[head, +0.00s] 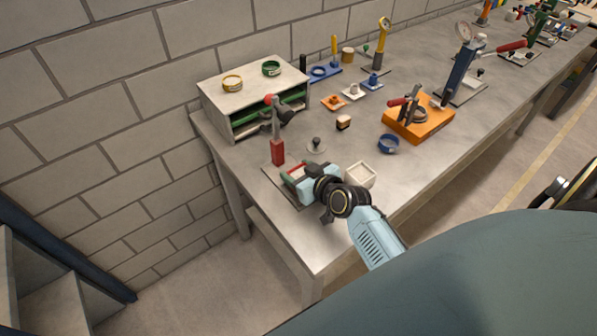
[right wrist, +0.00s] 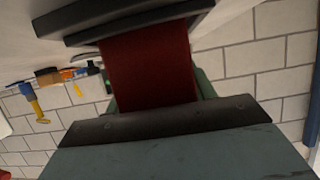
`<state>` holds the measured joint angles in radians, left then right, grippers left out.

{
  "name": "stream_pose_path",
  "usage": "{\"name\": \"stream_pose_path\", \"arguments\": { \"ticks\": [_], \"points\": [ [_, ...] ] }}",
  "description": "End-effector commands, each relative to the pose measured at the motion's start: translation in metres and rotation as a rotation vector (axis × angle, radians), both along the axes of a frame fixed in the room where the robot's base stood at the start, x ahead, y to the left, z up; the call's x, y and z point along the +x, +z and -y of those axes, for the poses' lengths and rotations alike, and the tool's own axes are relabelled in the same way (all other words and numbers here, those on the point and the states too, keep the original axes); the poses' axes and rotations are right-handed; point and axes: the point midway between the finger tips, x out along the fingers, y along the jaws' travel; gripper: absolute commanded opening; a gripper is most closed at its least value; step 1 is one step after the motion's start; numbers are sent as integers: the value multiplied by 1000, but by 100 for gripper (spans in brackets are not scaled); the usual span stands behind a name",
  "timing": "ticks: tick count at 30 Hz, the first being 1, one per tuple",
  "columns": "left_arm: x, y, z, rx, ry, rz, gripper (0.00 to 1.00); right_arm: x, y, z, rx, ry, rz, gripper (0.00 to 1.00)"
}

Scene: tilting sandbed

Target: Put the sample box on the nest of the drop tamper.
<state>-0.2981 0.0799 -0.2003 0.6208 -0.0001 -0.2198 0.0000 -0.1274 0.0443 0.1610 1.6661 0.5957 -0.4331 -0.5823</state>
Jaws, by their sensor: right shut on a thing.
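The drop tamper (head: 277,150) stands at the near left of the bench, with a red post, a lever with a red knob and a flat grey base plate. My right gripper (head: 296,174) is beside the post, over the base plate. It is shut on a red thing, which I take for the sample box (head: 293,169). In the right wrist view the red box (right wrist: 150,70) fills the space between the dark jaws. The gripper hides the nest, and I cannot tell whether the box touches it. My left gripper is not in view.
A pale open box (head: 360,176) stands close to the right of my gripper. A grey knobbed piece (head: 316,145) lies behind it, and a grey shelf unit (head: 254,92) stands at the back left. A blue ring (head: 388,144) and an orange fixture (head: 432,124) are further right.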

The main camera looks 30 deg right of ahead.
Motion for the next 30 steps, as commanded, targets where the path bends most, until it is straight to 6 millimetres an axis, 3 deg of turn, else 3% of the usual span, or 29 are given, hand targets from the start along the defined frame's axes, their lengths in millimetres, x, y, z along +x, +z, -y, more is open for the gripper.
{"name": "stream_pose_path", "arguments": {
  "ticks": [8, 9, 13, 24, 30],
  "points": [
    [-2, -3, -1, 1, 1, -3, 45, 0, -2, 0, -1, 0, 2, 25],
    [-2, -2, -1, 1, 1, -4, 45, 0, -2, 0, -1, 0, 0, 58],
    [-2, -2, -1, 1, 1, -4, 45, 0, -2, 0, 0, 0, 0, 75],
    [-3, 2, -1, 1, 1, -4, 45, 0, 3, 0, 1, 1, 0, 76],
    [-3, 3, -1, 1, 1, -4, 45, -28, 12, 2, -2, 2, -2, 76]
  ]
}}
